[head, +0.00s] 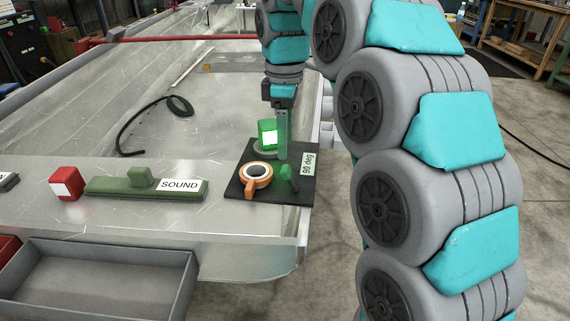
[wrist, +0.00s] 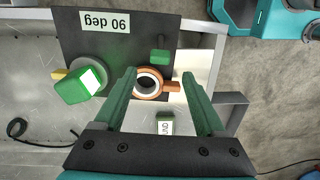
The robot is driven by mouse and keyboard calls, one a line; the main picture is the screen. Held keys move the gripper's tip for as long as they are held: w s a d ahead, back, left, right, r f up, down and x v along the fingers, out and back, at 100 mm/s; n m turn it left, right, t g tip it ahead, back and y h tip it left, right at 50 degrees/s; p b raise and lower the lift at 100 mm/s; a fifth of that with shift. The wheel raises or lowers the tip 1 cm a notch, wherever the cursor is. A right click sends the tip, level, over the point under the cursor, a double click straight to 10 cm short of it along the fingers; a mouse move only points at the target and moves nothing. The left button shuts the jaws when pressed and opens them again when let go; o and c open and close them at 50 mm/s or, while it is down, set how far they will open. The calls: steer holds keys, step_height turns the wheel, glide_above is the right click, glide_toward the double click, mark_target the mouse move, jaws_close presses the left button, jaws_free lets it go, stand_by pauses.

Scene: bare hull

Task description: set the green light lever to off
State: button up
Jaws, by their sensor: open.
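A black plate (head: 238,187) labelled "90 deg" sits near the bench's right edge; it also shows in the wrist view (wrist: 115,47). On it is an orange ring (head: 257,184) with a short handle, which shows between my fingers in the wrist view (wrist: 172,87). A small green lever-like piece (head: 286,173) sits beside the ring; it is a green block in the wrist view (wrist: 160,57). A green cube with a white face (head: 267,125) stands on a grey round base, also in the wrist view (wrist: 75,90). My gripper (wrist: 160,78) is open and empty above the plate.
A green slider labelled "SOUND" (head: 120,187) and a red block with a white face (head: 66,185) lie to the left. A black cable (head: 130,133) curls on the metal surface behind. A grey open tray (head: 90,283) is at the front left.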

mark_target(285, 168)
steer(key=shift+f, duration=3.35)
jaws_close()
